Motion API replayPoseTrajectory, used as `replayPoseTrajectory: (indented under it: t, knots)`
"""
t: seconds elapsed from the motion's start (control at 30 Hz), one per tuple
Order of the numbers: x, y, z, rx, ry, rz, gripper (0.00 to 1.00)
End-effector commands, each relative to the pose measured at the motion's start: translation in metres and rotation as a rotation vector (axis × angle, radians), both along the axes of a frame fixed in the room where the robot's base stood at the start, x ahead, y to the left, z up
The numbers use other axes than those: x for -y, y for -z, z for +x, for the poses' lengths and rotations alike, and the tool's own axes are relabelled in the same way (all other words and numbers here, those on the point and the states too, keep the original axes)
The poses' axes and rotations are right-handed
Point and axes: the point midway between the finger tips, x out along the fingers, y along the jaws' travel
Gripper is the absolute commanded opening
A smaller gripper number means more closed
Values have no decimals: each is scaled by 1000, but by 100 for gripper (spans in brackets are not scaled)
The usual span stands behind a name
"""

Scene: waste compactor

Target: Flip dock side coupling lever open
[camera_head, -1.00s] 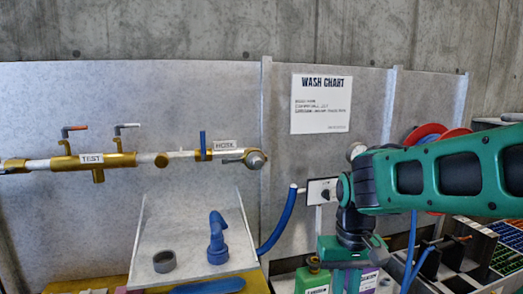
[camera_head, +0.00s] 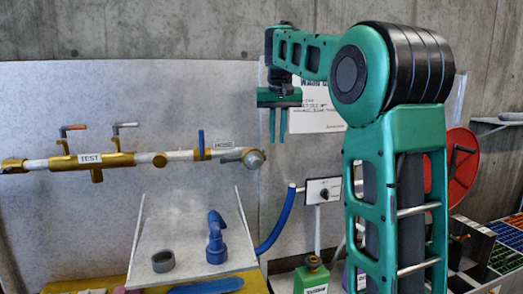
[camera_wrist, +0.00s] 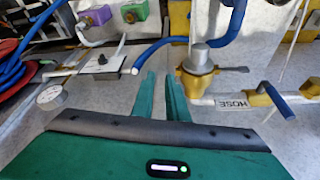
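A brass pipe coupling with a grey round cap (camera_head: 254,159) sits at the right end of the wall pipe, beside the HOSE label (camera_head: 224,145). In the wrist view the same coupling (camera_wrist: 197,62) stands just right of my fingers, with a small lever-like arm (camera_wrist: 234,69) out to its side. Which part is the dock side lever I cannot tell for certain. A blue valve handle (camera_head: 201,142) stands up left of the label; it also shows in the wrist view (camera_wrist: 276,98). My gripper (camera_head: 277,138) points down, above and right of the coupling. Its fingers (camera_wrist: 162,75) are parted and empty.
A sloped panel (camera_head: 192,267) below the pipe bears a blue elbow fitting (camera_head: 216,238) and a grey ring (camera_head: 163,261). A TEST pipe section (camera_head: 90,159) is at left. A red disc (camera_head: 462,165) is at right.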

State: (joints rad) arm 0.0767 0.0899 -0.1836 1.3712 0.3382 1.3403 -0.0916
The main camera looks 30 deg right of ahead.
Motion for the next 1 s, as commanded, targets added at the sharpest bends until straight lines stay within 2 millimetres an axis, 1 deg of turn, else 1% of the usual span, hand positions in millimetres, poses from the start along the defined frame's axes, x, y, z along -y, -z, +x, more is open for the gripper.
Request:
replayPoseTrajectory:
  t: [0.03,0.13,0.23,0.37,0.47,0.57,0.8,0.9,1.0]
  knots:
    - [-2,-10,16,16,-6,-6,13]
    - [-7,-25,37,40,-15,-12,13]
    - [-11,-33,49,54,-20,-15,13]
    - [-11,-34,55,61,-21,-15,13]
    - [-9,-26,58,60,-21,-16,13]
    - [-6,-12,62,59,-21,-15,13]
    - [2,28,77,59,-19,-15,13]
    - [4,42,82,59,-21,-15,13]
    - [6,51,86,60,-21,-16,13]
